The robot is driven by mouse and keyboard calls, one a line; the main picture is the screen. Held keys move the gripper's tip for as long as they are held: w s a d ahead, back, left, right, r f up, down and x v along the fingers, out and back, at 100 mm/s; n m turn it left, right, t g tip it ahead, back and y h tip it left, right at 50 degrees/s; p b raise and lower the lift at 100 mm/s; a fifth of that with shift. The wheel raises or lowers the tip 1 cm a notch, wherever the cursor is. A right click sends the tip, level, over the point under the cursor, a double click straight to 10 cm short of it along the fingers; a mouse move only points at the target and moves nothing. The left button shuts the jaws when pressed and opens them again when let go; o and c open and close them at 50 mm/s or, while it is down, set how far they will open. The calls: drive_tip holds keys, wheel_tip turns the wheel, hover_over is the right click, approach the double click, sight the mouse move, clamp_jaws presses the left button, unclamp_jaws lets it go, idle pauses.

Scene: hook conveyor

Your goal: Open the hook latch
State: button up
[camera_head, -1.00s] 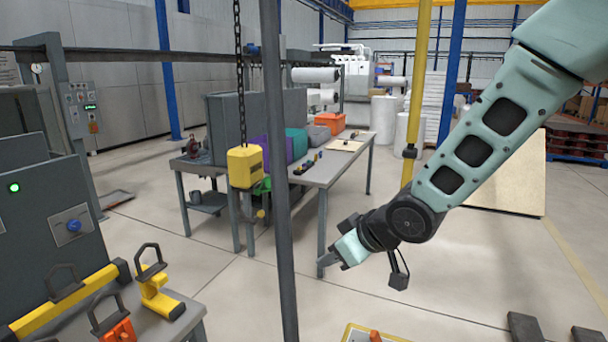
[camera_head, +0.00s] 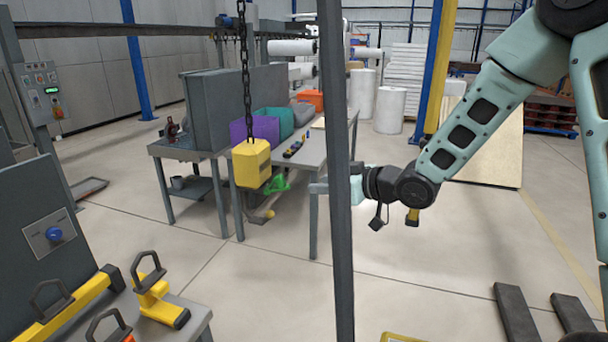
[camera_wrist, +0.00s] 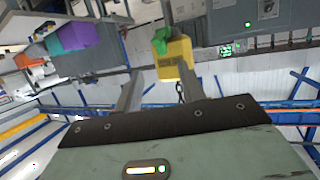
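A yellow hook block (camera_head: 251,163) hangs on a dark chain in the head view, left of the dark upright post. In the wrist view, which is upside down, my gripper (camera_wrist: 163,85) is open and empty. The yellow block (camera_wrist: 177,60) and the green part (camera_wrist: 160,40) appear beyond its fingers.
The dark post (camera_head: 337,150) stands close before my wrist. A grey table (camera_head: 312,155) with purple and teal bins stands behind the hook. Yellow and orange handled pieces lie on a bench (camera_head: 190,318) at lower left. The floor below the hook is mostly clear.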

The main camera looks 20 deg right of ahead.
sight(284, 182)
drive_tip(key=b+x, duration=0.3)
drive_tip(key=x, duration=0.7)
drive_tip(key=shift+r+b, duration=0.1)
drive_tip(key=shift+b, duration=0.2)
drive_tip(key=shift+b+x, duration=0.35)
drive_tip(key=shift+x, duration=0.8)
drive_tip(key=c, duration=0.7)
